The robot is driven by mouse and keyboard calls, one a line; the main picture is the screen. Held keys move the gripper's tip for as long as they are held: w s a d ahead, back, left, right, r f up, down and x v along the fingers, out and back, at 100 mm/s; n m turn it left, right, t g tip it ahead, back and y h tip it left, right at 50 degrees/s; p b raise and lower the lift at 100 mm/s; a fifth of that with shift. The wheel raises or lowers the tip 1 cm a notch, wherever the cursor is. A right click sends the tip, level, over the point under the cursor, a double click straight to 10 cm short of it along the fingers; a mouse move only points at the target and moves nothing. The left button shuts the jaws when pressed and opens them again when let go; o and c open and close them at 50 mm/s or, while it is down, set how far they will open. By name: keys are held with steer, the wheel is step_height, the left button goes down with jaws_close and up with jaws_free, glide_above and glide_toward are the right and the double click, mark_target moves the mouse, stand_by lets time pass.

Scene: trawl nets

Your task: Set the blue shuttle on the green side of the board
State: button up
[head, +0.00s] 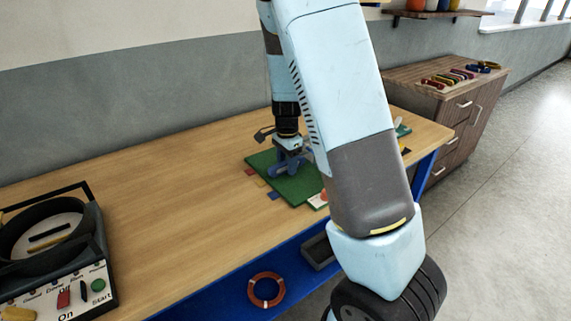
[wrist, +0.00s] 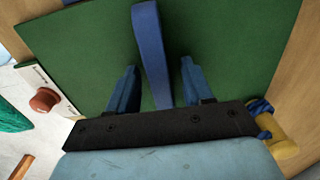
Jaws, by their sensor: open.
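The blue shuttle (wrist: 150,50) is a long narrow piece in the wrist view. It lies on the green side of the board (wrist: 230,45), running from the top edge down between my fingers. My gripper (wrist: 157,70) is open, one blue finger on each side of the shuttle, with a visible gap to each. In the head view my gripper (head: 291,163) points down low over the green board (head: 295,187); I cannot clearly separate the shuttle from the blue fingers there.
A white card with a red knob (wrist: 45,99) lies left of the board in the wrist view; a yellow piece with blue cord (wrist: 281,140) is at lower right. A control box (head: 55,250) stands at the left of the wooden table (head: 150,185). The table between is clear.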

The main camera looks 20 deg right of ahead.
steer(key=shift+r, duration=0.15)
step_height(320, 180, up, 11)
steer(key=s+r+n+t, duration=0.2)
steer(key=s+r+n, duration=0.5)
steer(key=s, duration=0.7)
steer(key=s+r+n+t, duration=0.3)
steer(key=s+r+n, duration=0.4)
steer(key=s, duration=0.7)
steer(key=shift+s+a+r+t, duration=0.15)
steer(key=shift+a+r+t, duration=0.15)
steer(key=shift+r, duration=0.65)
